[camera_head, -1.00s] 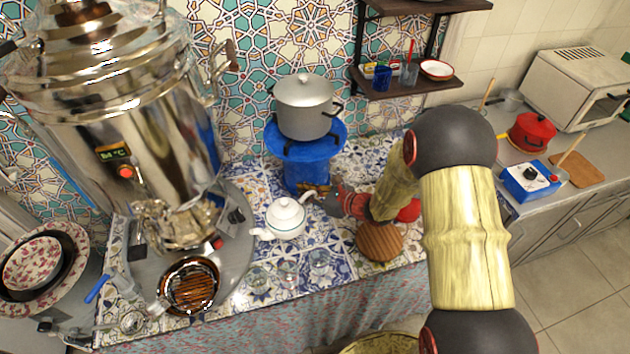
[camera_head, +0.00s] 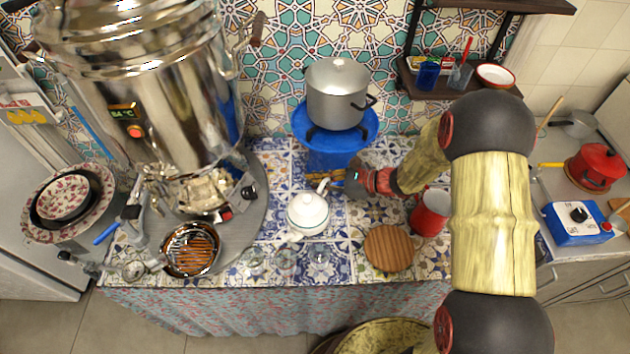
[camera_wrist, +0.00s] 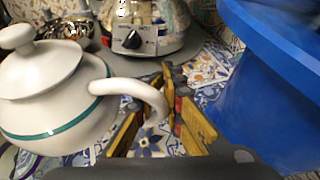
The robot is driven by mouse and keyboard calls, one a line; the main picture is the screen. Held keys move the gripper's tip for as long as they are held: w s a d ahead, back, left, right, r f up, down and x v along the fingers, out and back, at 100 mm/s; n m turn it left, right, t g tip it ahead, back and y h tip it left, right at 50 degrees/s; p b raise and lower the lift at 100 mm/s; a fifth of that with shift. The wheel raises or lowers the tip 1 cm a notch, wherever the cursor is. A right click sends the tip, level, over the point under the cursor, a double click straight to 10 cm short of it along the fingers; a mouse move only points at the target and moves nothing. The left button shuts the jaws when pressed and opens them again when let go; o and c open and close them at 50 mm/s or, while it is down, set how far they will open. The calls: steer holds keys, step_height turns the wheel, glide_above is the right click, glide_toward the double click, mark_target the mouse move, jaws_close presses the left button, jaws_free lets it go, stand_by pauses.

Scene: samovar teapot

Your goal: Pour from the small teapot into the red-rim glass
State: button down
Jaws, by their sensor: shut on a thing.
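The small white teapot (camera_head: 308,214) with a thin teal band and a lid stands on the patterned tile counter, appearing upright. In the wrist view the teapot (camera_wrist: 55,95) fills the left side, with its curved handle reaching between my fingers. My gripper (camera_head: 332,183) comes in from the right behind the teapot. In the wrist view my gripper (camera_wrist: 158,125) is shut on the handle with its yellow fingers. Several small clear glasses (camera_head: 287,259) stand in front of the teapot. They are too faint to tell which has a red rim.
A blue stand (camera_head: 330,150) with a grey pot (camera_head: 337,95) is close behind my gripper. The large samovar (camera_head: 165,95) stands at left. A red mug (camera_head: 430,212) and a round wooden board (camera_head: 388,250) are at right. The counter's front edge is just below the glasses.

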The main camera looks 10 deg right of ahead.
steer(key=shift+w+d+f+n+t+h+b, duration=0.1)
steer(key=shift+f+n+t+h+b, duration=0.15)
steer(key=shift+b, duration=0.45)
steer(key=shift+w+n+t+h+b, duration=0.15)
steer(key=shift+n+t+b, duration=0.15)
steer(key=shift+b, duration=0.4)
steer(key=shift+n+t+h, duration=0.35)
steer(key=shift+n+h, duration=0.05)
steer(key=shift+n, duration=0.35)
steer(key=shift+s+r, duration=0.2)
steer(key=shift+r, duration=2)
steer(key=shift+s+a+r+n+t+b, duration=0.1)
steer(key=shift+r+n+t, duration=0.05)
steer(key=shift+r, duration=0.35)
steer(key=shift+s+a+r+n+t+b, duration=0.1)
steer(key=shift+a+r+n, duration=0.1)
steer(key=shift+r, duration=0.3)
steer(key=shift+s+a+r+n+t+b, duration=0.1)
steer(key=shift+r+n+t, duration=0.05)
steer(key=shift+r, duration=0.35)
stand_by(2.2)
